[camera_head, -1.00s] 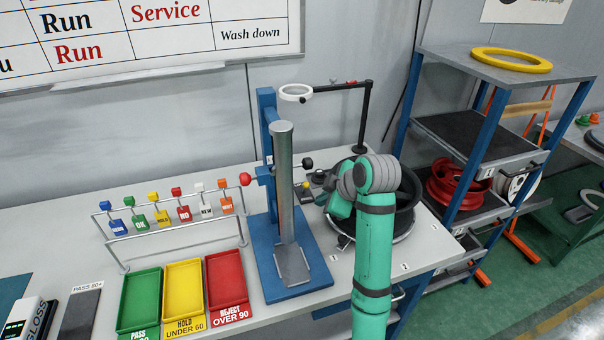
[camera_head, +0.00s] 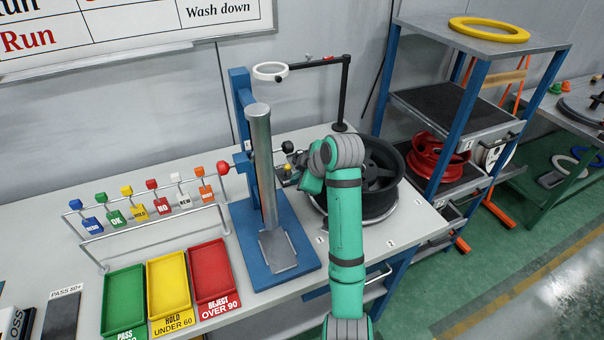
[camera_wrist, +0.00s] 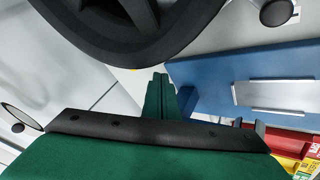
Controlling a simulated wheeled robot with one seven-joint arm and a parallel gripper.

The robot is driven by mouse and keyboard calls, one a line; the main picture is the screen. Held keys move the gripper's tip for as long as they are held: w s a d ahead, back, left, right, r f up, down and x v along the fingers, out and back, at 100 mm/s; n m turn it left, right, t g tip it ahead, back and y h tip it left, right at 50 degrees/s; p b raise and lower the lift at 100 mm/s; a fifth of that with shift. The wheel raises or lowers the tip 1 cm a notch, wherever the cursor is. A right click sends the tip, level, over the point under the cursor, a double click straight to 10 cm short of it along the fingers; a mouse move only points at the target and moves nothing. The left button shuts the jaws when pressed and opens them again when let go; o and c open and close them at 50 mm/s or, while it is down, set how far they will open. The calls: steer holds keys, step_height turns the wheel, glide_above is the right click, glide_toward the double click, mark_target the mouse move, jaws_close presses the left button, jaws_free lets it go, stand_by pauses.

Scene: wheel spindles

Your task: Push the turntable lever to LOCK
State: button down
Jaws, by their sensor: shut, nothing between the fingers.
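A black wheel (camera_head: 378,192) lies on the turntable (camera_head: 408,214) at the bench's right end. It also fills the top of the wrist view (camera_wrist: 105,48). My gripper's fingers (camera_wrist: 162,80) are shut and empty, pointing at the bench just beside the wheel's rim; touching or apart is unclear. In the head view my green arm stands in front of the wheel's left side and hides the gripper's tips. Small fittings with a yellow part (camera_head: 288,167) show left of my wrist. I cannot clearly make out the turntable lever or its LOCK mark.
A blue press (camera_head: 243,215) with a steel column and a black knob (camera_head: 288,147) stands close left of my gripper. A ring lamp (camera_head: 270,71) hangs above. Green, yellow and red trays (camera_head: 211,272) lie left. A shelf rack (camera_head: 455,62) stands right.

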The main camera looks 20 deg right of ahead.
mark_target(286, 170)
steer(key=x, duration=0.2)
steer(key=a+x, duration=0.1)
steer(key=x, duration=0.2)
steer(key=shift+w+f, duration=0.1)
steer(key=w, duration=0.1)
steer(key=w+d, duration=0.1)
steer(key=shift+w+d, duration=0.2)
steer(key=shift+w, duration=0.2)
steer(key=shift+w+d, duration=0.2)
steer(key=shift+w, duration=0.3)
steer(key=shift+d+r, duration=0.1)
steer(key=shift+r, duration=0.1)
steer(key=shift+w+r, duration=0.1)
steer(key=shift+w, duration=0.05)
